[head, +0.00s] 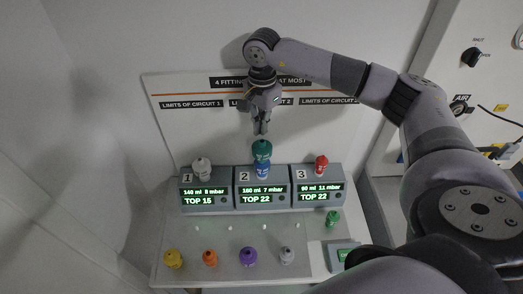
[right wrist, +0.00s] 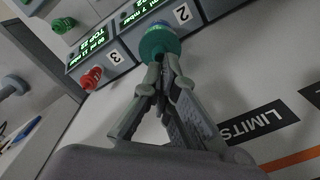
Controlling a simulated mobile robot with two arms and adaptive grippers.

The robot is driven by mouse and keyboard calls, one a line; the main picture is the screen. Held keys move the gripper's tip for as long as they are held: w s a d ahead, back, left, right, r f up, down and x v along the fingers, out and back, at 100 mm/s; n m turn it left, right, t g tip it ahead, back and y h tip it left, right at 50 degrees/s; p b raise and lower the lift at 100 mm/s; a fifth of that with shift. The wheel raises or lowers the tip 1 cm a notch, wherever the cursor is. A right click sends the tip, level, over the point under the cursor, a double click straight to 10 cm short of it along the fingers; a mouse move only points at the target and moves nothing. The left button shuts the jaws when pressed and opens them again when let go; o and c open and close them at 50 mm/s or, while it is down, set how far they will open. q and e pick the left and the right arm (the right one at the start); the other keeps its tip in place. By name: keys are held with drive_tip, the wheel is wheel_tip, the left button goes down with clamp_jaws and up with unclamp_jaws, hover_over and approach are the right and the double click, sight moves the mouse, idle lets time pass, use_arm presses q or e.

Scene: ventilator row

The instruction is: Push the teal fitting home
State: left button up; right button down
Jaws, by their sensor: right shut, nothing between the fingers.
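The teal fitting (head: 261,149) sits on top of a blue fitting (head: 263,169) on unit 2, the middle display unit (head: 263,201). It looks upright. In the right wrist view the teal fitting (right wrist: 158,42) is just beyond the fingertips, with a little blue behind it. My right gripper (head: 261,132) is shut and empty, pointing down directly above the teal fitting. Its closed tips (right wrist: 160,62) overlap the fitting's edge in the wrist view; I cannot tell whether they touch. My left gripper is not in view.
A white fitting (head: 201,166) stands on unit 1 and a red one (head: 321,164) on unit 3. Yellow (head: 174,259), orange (head: 210,257), purple (head: 248,256) and grey (head: 287,256) fittings stand along the front. A green one (head: 333,218) stands at right. A labelled panel (head: 195,123) rises behind.

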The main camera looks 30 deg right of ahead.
sight(262, 141)
drive_tip(key=shift+f+b, duration=1.8)
drive_tip(key=shift+f, duration=0.35)
drive_tip(key=shift+r, duration=0.15)
drive_tip(key=shift+r+p, duration=1.95)
drive_tip(key=shift+r, duration=1.55)
drive_tip(key=shift+s+f, duration=0.1)
drive_tip(key=shift+f, duration=0.05)
